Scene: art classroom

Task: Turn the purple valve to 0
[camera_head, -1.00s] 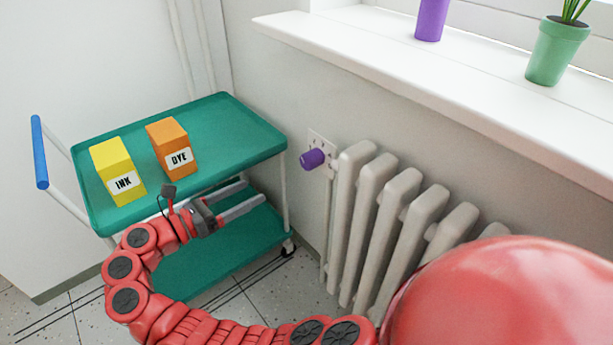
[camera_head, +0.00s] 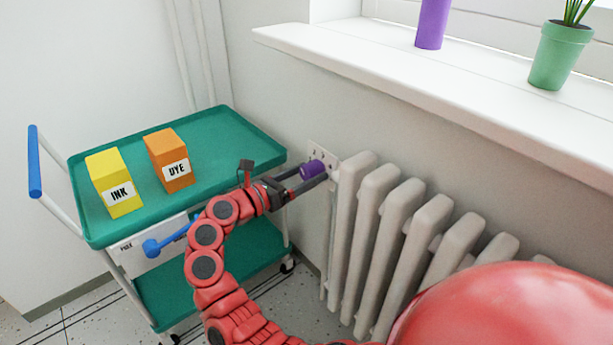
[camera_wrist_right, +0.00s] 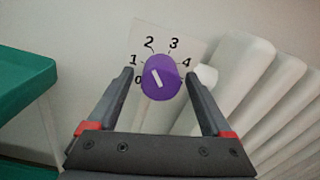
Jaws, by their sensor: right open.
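The purple valve (camera_head: 312,169) is a round knob on a white dial plate (camera_head: 324,153) at the left end of the radiator. The right wrist view shows the knob (camera_wrist_right: 162,77) with a white mark whose upper end leans left, roughly between 1 and 2. Numbers 0 to 4 are readable around it; 0 is at the lower left, partly beside the left finger. My right gripper (camera_head: 313,176) is open, its fingers reaching to either side of the knob with small gaps. It also shows in the right wrist view (camera_wrist_right: 161,76). My left gripper is not in view.
A green trolley (camera_head: 225,140) carries a yellow INK box (camera_head: 113,183) and an orange DYE box (camera_head: 169,160). Below its top is a white box (camera_head: 140,247) with a blue lever (camera_head: 152,247). The radiator (camera_head: 405,230) and windowsill (camera_head: 440,85) bound the right side.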

